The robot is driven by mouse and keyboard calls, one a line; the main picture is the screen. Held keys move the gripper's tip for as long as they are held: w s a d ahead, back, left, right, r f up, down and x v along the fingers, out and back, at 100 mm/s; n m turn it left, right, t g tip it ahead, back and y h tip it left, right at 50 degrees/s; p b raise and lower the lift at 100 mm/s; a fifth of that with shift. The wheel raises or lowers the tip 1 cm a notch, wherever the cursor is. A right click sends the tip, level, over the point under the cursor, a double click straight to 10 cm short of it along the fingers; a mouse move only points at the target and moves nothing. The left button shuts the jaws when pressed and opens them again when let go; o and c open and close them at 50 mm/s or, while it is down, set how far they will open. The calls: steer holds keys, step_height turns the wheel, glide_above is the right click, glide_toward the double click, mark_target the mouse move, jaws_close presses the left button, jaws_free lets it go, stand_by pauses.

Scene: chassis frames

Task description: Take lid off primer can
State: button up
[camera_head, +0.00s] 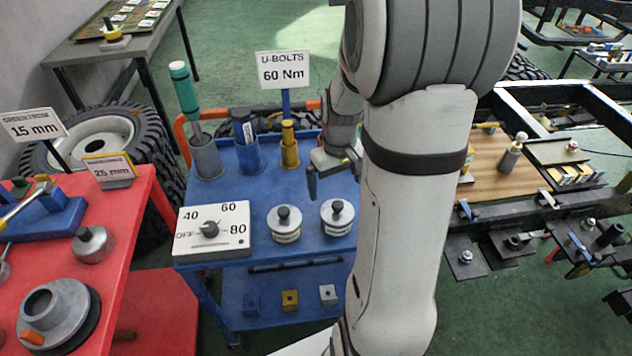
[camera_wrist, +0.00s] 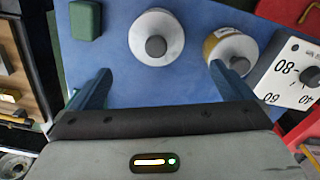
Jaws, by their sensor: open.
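Two short round cans, each with a grey lid and a dark knob, stand on a blue cart. The left can (camera_head: 284,224) has a yellowish band, which also shows in the wrist view (camera_wrist: 230,46). The right can (camera_head: 337,218) looks white in the wrist view (camera_wrist: 152,25). I cannot read which one is primer. Both lids are on. My gripper (camera_head: 334,172) is open and empty above the cart, behind the right can in the head view. In the wrist view its fingers (camera_wrist: 160,72) are spread, with the white can just beyond them.
A dial box (camera_head: 213,231) stands left of the cans. Behind are a grey cup with a green-handled tool (camera_head: 205,155), a blue holder (camera_head: 247,155) and a yellow stepped piece (camera_head: 290,145). A green block (camera_wrist: 85,20) stands near the white can. My arm hides the cart's right side.

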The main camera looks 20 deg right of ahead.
mark_target(337, 202)
steer(key=f, duration=0.8)
steer(key=shift+d+f, duration=0.3)
steer(key=shift+c, duration=0.2)
steer(key=c, duration=1)
steer(key=shift+o, duration=0.2)
steer(key=shift+r, duration=0.1)
